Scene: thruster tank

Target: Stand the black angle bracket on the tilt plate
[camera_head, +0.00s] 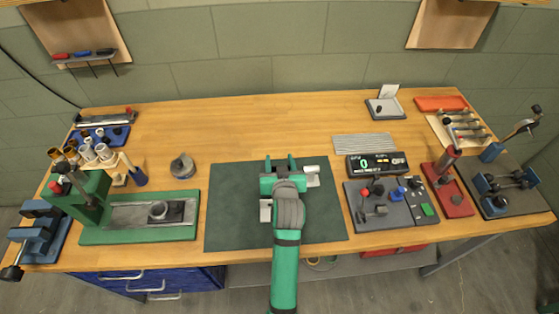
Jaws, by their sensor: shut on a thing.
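My gripper (281,165) is over the dark green mat (228,205) at the middle of the bench, its two green fingers pointing away from me. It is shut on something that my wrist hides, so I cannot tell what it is. I cannot make out the black angle bracket anywhere. Pale grey pieces show just right of the gripper (313,176) and left of my wrist (265,210); I cannot tell whether either is part of the tilt plate. The tilt plate is not clearly identifiable.
A green press (125,235) with a grey bed and a round grey part (182,167) stand left of the mat. A black display (377,164) and a grey control panel (365,215) lie to its right. The wood behind the mat is clear.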

